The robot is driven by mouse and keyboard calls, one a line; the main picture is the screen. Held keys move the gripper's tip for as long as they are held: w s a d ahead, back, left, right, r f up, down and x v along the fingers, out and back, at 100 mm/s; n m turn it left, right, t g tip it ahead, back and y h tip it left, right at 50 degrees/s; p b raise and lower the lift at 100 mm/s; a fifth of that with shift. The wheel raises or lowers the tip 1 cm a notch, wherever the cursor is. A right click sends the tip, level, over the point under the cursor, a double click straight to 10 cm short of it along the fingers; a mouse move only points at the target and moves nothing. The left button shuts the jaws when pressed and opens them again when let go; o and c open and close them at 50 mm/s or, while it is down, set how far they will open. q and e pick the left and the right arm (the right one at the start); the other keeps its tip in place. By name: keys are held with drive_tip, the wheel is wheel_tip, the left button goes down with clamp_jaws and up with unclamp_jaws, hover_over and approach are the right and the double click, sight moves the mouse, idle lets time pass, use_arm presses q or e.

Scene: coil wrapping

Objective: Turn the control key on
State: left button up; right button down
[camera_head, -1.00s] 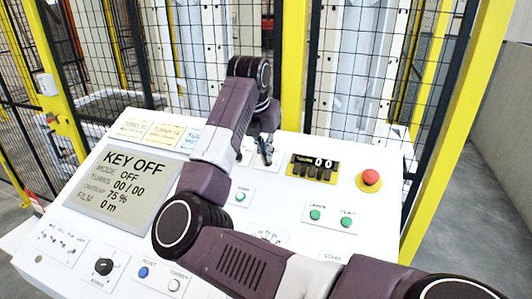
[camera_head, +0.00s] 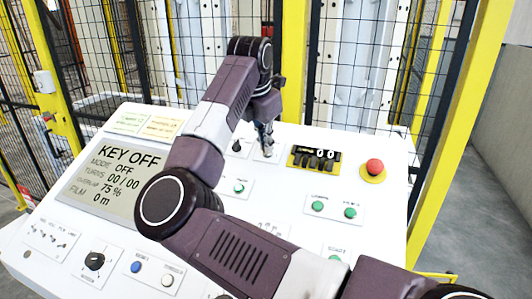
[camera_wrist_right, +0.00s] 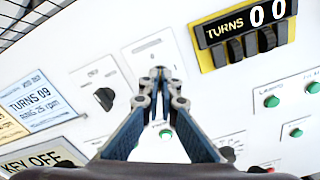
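The control key (camera_wrist_right: 159,71) shows only as a small dark, brownish piece between the fingertips in the right wrist view. It sits on a white plate marked 0 and 1. My right gripper (camera_head: 267,152) points down at the panel; its fingertips (camera_wrist_right: 160,76) come together around the key. The fingers hide most of the key, so its angle is hard to tell. The display (camera_head: 120,183) reads KEY OFF, MODE OFF, TURNS 00/00. My left gripper is not in view.
The white sloping panel (camera_head: 300,200) carries a black turns counter (camera_head: 315,158), a red emergency button (camera_head: 374,167), green buttons (camera_head: 317,206) and a black selector knob (camera_head: 95,261). A second black knob (camera_wrist_right: 104,98) is left of the key plate. A yellow-framed mesh fence stands behind.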

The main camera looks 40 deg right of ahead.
drive_tip(key=m+b, duration=0.1)
drive_tip(key=m, duration=0.1)
drive_tip(key=shift+f+m+b, duration=0.1)
drive_tip(key=shift+m+b, duration=0.25)
drive_tip(key=shift+m, duration=0.05)
drive_tip(key=m+b, duration=0.1)
drive_tip(key=m, duration=0.2)
drive_tip(key=shift+m, duration=0.3)
drive_tip(key=m+b, duration=0.1)
drive_tip(key=m, duration=0.2)
drive_tip(key=shift+s, duration=0.1)
drive_tip(key=shift+m+b, duration=0.3)
drive_tip(key=shift+m, duration=1.4)
drive_tip(key=c, duration=2.6)
unclamp_jaws()
drive_tip(key=shift+c, duration=0.2)
drive_tip(key=o, duration=0.4)
drive_tip(key=shift+a, duration=0.1)
